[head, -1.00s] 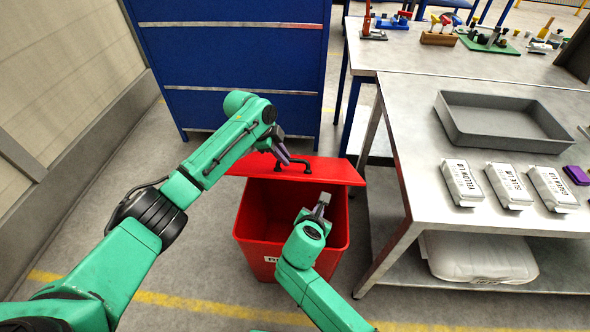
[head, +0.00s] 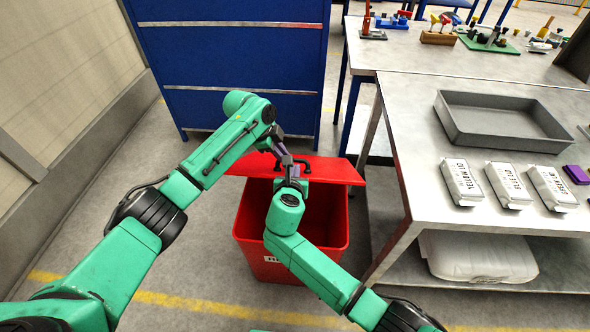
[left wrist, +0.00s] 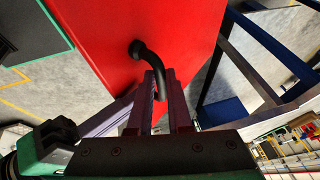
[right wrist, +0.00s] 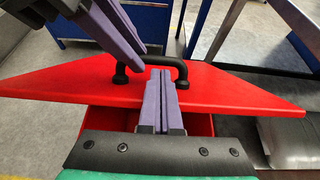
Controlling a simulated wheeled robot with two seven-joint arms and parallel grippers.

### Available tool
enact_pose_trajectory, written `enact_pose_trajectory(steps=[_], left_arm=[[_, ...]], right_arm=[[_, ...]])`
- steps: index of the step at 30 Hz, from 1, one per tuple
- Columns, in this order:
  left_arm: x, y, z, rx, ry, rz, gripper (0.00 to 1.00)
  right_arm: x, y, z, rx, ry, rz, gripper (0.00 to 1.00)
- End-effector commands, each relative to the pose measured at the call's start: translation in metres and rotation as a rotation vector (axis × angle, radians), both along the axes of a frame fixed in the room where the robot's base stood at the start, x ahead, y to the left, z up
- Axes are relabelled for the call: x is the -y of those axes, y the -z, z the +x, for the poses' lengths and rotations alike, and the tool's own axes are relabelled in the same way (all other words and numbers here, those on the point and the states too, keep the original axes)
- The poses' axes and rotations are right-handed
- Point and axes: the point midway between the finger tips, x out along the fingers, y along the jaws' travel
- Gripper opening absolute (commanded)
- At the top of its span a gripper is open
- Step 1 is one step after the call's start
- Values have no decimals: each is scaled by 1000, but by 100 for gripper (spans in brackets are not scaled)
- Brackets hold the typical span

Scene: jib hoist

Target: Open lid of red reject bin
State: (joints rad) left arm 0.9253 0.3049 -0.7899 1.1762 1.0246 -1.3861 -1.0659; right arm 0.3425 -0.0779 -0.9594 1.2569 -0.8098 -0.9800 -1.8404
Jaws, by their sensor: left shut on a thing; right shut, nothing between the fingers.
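The red reject bin (head: 325,255) stands on the floor with its dark inside showing. Its red lid (head: 338,172) is raised at the back of the opening, tilted, with a black handle (head: 306,166). My left gripper (head: 284,156) is shut on the handle; the left wrist view shows the handle (left wrist: 148,62) between its fingers. My right gripper (head: 291,168) is shut and empty, above the bin opening close to the lid. In the right wrist view its fingers (right wrist: 161,80) overlap the lid (right wrist: 235,92) and handle (right wrist: 178,65); contact cannot be told.
A blue cabinet (head: 240,60) stands behind the bin. To the right, a metal table (head: 410,150) bears a grey tray (head: 470,135) and several labelled white packs (head: 506,185). A wall (head: 50,90) is at the left. Floor left of the bin is clear.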

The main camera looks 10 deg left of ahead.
Motion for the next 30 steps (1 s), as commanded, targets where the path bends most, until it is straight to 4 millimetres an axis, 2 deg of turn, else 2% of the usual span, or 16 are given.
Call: enact_pose_trajectory(steps=[7, 14, 21, 22, 24, 30], left_arm=[[-3, 3, 1, 2, -7, 6, 0], [-3, 3, 1, 2, -7, 6, 0], [-3, 3, 1, 2, -7, 6, 0], [-3, 3, 1, 2, -7, 6, 25], [-3, 3, 1, 1, -6, 5, 47], [-2, 1, 1, 2, -4, 2, 47]], right_arm=[[0, 0, 0, 0, 0, 1, 0], [0, -17, 16, 2, 1, 2, 0], [0, -17, 16, 0, 0, 1, 0], [0, -17, 16, 0, 0, 1, 0], [0, -17, 16, 0, 0, 1, 0], [0, -17, 16, 0, 0, 1, 0]])
